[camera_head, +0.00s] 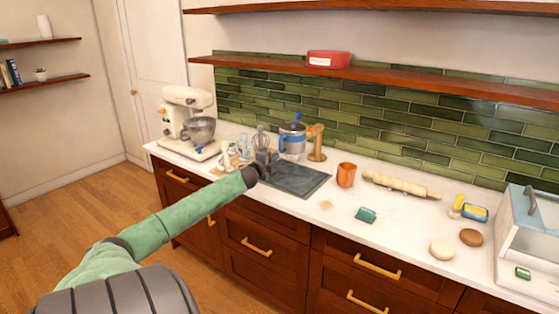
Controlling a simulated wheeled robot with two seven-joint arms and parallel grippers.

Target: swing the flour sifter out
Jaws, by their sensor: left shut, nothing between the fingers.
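A grey canister with a blue top and blue handle (292,138), which looks like the flour sifter, stands upright near the backsplash. A tan wooden stand (317,145) is just right of it; I cannot tell whether the two are joined. My left gripper (263,166) is shut and empty over the left part of a dark board (300,181), in front and to the left of the canister and apart from it. My right gripper is not in view.
A cream stand mixer (187,112) and a whisk (261,138) are to the left. An orange cup (346,175), green item (366,215), rolling pin (400,185) and eggs (442,249) are to the right. Shelves (400,78) overhang the back. The front-middle counter has free room.

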